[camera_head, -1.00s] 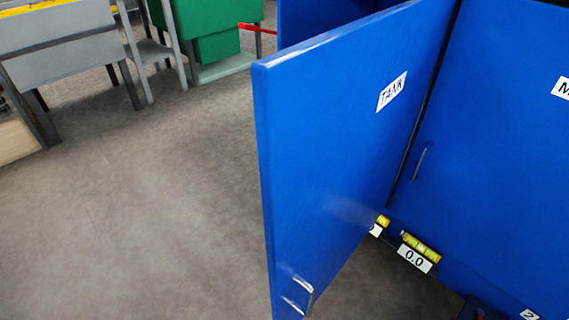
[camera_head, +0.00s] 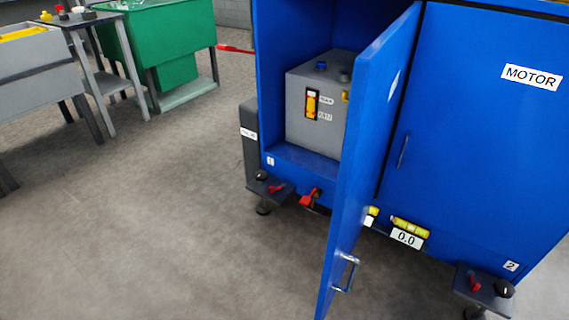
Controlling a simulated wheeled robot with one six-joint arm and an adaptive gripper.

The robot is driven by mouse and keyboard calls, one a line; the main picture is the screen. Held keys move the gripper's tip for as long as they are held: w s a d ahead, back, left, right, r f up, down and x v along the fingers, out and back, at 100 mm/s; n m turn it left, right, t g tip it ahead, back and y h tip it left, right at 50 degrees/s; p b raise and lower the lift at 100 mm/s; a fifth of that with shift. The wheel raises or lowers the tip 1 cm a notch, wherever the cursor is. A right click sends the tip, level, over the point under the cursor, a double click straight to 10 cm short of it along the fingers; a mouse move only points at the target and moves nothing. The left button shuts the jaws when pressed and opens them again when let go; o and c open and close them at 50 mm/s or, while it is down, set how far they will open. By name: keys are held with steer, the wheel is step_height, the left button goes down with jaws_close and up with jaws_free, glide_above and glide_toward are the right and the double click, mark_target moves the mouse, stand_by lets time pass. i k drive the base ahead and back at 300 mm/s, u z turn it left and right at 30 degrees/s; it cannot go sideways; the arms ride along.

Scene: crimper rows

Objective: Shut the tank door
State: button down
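The blue tank door (camera_head: 362,170) stands wide open, swung out from the blue cabinet (camera_head: 480,130) and seen nearly edge-on. Its hinge side is toward the cabinet's middle, beside the closed door marked MOTOR (camera_head: 531,77). A metal handle (camera_head: 346,272) sits low on the tank door near its free edge. Inside the open compartment a grey tank (camera_head: 313,105) with a blue cap stands on the cabinet floor. The tank door hides part of it. My gripper is not in view.
Feet with black knobs and red levers (camera_head: 268,187) stick out at the cabinet's lower corners. A yellow level and a 0.0 label (camera_head: 407,238) sit at its base. A green bin (camera_head: 165,45) and grey tables stand at upper left. The floor (camera_head: 150,230) at left is clear.

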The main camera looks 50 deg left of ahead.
mark_target(379, 72)
steer(key=u, duration=1.4)
steer(key=i, duration=0.5)
steer(key=u, duration=0.05)
steer(key=k, duration=1.05)
steer(key=u, duration=0.15)
